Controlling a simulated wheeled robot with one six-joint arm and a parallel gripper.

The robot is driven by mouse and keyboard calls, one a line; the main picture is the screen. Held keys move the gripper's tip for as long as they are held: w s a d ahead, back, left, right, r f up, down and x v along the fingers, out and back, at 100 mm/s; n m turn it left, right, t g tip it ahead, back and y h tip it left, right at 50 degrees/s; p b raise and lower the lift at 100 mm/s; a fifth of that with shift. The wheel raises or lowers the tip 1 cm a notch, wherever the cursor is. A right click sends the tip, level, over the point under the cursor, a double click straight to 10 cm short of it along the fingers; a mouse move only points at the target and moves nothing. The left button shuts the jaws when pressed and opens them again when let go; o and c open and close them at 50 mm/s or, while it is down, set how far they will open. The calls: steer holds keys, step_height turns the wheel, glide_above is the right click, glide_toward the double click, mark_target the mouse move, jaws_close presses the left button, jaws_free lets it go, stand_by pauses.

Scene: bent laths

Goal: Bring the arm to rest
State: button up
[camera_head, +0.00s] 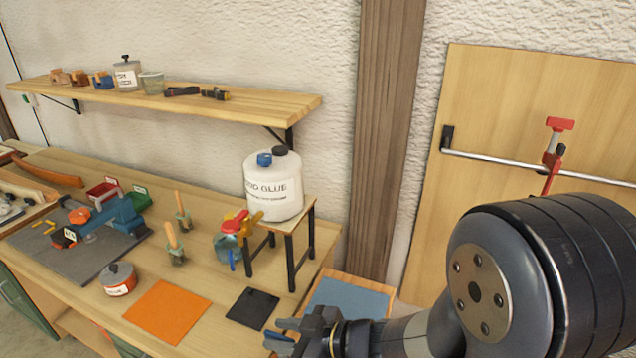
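My arm reaches in from the lower right, with a large dark rounded joint with a bolted metal plate nearest the camera. My gripper (284,334) is at the bottom middle, pointing left, in front of the workbench's front right part. Its fingers show as small dark shapes partly cut by the lower edge, and the gap between them is too unclear to read. Nothing is clearly seen held in it.
The workbench (200,275) carries a white glue jug (273,187) on a small stand, an orange mat (167,311), a black mat (252,308), a lidded pot (118,280) and a blue vise (122,214). A shelf (240,107) hangs above. A red clamp (552,158) sits on a wall rail.

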steer(key=shift+w+a+f+b, duration=0.15)
steer(key=shift+a+f+b, duration=0.1)
steer(key=shift+a+b, duration=0.15)
steer(key=shift+m+t+h+b, duration=0.3)
steer(key=shift+m+t+b, duration=0.2)
steer(key=shift+t+b, duration=0.15)
steer(key=m+t+h+b, duration=0.1)
steer(key=m+t+b, duration=0.1)
steer(key=shift+b, duration=0.35)
steer(key=shift+d+r+m+h+b, duration=0.1)
steer(key=shift+r+m+h+b, duration=0.05)
steer(key=shift+m+h+b, duration=0.2)
